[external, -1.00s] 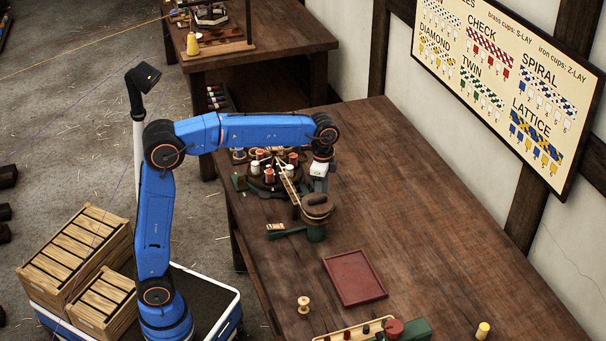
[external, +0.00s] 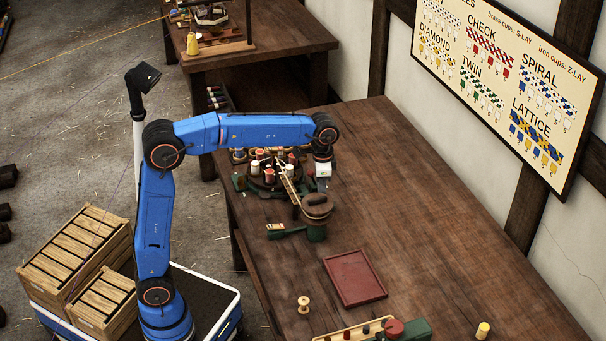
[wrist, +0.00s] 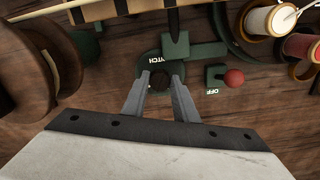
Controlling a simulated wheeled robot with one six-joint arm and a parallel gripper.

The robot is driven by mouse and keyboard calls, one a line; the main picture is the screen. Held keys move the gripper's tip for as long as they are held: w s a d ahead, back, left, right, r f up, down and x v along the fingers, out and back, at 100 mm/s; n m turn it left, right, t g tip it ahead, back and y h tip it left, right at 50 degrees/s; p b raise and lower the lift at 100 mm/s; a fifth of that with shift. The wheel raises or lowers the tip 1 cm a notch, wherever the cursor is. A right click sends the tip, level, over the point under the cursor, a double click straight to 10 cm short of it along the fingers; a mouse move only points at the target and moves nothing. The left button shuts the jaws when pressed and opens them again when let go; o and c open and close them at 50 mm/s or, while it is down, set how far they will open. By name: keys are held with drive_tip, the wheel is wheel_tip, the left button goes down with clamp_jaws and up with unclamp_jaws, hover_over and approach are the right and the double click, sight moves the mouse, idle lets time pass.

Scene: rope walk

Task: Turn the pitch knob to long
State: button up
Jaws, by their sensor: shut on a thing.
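The pitch knob (wrist: 161,76) is a small dark knob on a green plate marked "PITCH" in the wrist view. The two grey fingers of my gripper (wrist: 160,84) are on either side of it, shut on it. The plate's lettering is partly legible; any long or short marks are hidden or too small to read.
A red ball-ended lever (wrist: 233,78) beside an "OFF" mark stands just right of the knob. Bobbins (wrist: 272,18) are at the upper right. A wooden reel (wrist: 22,75) is close on the left. A red tray (external: 355,278) lies nearer on the bench, with bare wood around it.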

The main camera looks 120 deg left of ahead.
drive_tip(key=n, duration=0.4)
drive_tip(key=shift+n, duration=0.3)
idle(0.3)
drive_tip(key=o, duration=1.1)
drive_tip(key=shift+c, duration=0.2)
drive_tip(key=shift+r, duration=0.15)
wheel_tip(320, 180, up, 17)
drive_tip(key=shift+s, duration=0.1)
